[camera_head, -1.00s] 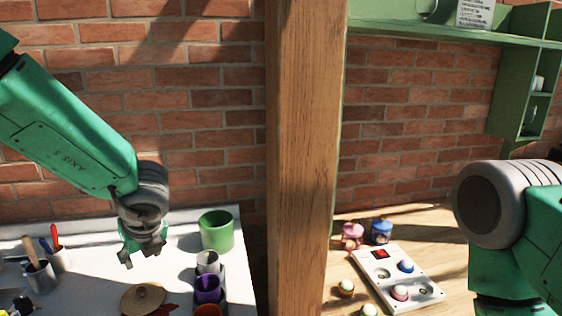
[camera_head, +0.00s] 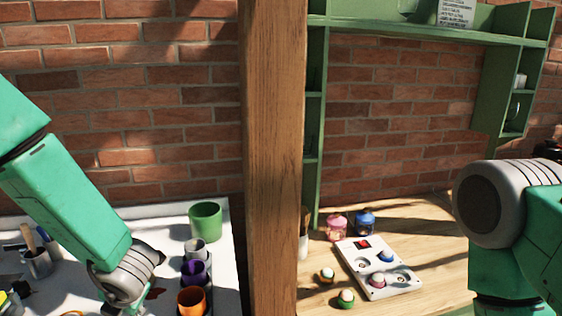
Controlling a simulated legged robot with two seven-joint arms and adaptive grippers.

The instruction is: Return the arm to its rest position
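My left arm comes in from the left in the head view, and its grey wrist joint hangs low over the white table (camera_head: 68,219). The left gripper's fingers are below the picture edge or hidden behind the arm. My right arm stands at the right edge, with its grey joint beside the wooden table (camera_head: 430,217). Its gripper is not in the picture. I see nothing held by either arm.
A wooden post (camera_head: 274,160) divides the two tables. A green pot (camera_head: 206,222), purple cup (camera_head: 194,273) and orange cup (camera_head: 192,300) stand right of my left arm. A white panel (camera_head: 352,262) with round pieces lies on the wooden table. Green shelves (camera_head: 420,27) hang above.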

